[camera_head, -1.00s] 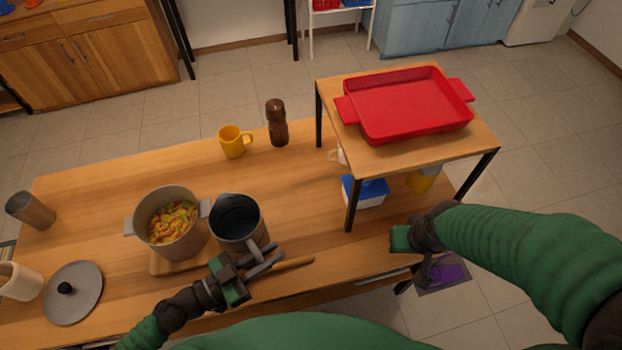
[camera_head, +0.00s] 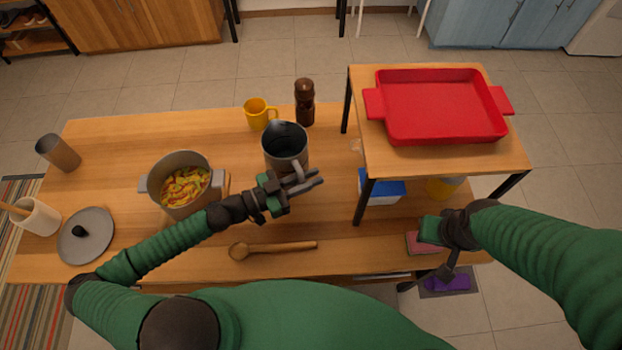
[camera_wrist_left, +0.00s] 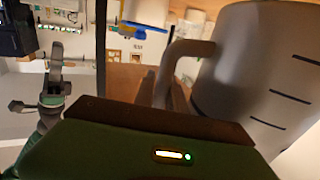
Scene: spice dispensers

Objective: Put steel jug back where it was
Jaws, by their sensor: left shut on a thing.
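The steel jug (camera_head: 285,148) is upright over the middle of the table, right of the pot, near the yellow mug and the pepper mill. My left gripper (camera_head: 301,184) is shut on its handle, on the jug's near side. In the left wrist view the jug (camera_wrist_left: 262,75) fills the right side, with dark marks on its wall and its handle (camera_wrist_left: 172,65) curving toward the gripper. I cannot tell if the jug's base touches the table. My right gripper (camera_head: 435,245) is near the table's front right; its fingers are not clear enough to tell open from shut.
A pot (camera_head: 180,185) of food stands left on a board. A wooden spoon (camera_head: 280,248) lies at the front. A yellow mug (camera_head: 258,114) and pepper mill (camera_head: 304,102) stand behind the jug. A raised shelf (camera_head: 440,160) bearing a red tray (camera_head: 440,105) is at right. A grey lid (camera_head: 86,235) lies at left.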

